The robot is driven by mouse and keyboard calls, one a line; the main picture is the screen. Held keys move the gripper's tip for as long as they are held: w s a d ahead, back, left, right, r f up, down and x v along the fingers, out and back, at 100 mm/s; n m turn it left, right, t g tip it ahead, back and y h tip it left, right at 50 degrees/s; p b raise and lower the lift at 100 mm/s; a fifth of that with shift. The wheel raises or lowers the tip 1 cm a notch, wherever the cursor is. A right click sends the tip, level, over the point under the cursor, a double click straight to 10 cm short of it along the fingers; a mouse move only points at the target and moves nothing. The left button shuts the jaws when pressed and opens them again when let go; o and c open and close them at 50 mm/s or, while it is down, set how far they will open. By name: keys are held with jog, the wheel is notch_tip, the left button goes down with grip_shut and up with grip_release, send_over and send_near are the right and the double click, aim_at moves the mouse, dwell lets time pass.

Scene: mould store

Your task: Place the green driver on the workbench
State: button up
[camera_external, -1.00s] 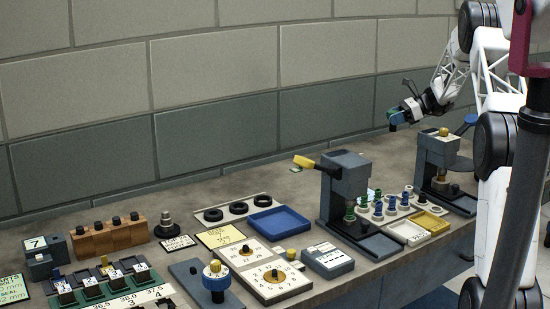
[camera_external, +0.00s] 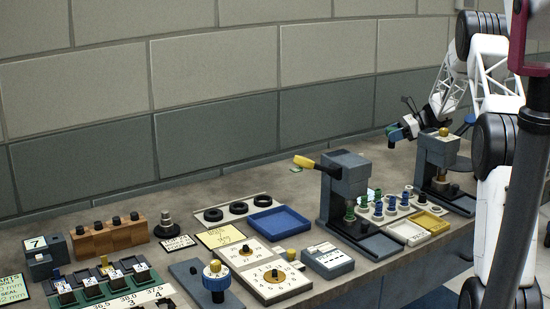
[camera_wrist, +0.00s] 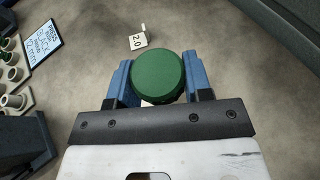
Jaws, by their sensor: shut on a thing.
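My gripper (camera_external: 394,134) is shut on the green driver, at the far right end of the workbench (camera_external: 285,186). In the wrist view the driver's round green top (camera_wrist: 160,77) sits between the two blue fingers. The lower part of the driver is hidden beneath its top. Bare grey workbench (camera_wrist: 225,45) shows around the driver in the wrist view. I cannot tell whether a gap is left between the driver and the bench.
A small white tag marked 2.0 (camera_wrist: 138,41) lies just beyond the driver. A rack with green and blue pieces (camera_external: 385,207) and two presses (camera_external: 343,185) stand nearby. A blue tray (camera_external: 279,221) is further left. The bench towards the wall is clear.

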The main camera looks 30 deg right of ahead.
jog(key=shift+f, duration=1.85)
jog(key=shift+f, duration=0.1)
jog(key=o, duration=1)
jog(key=shift+c, duration=0.2)
jog(key=v, duration=1.2)
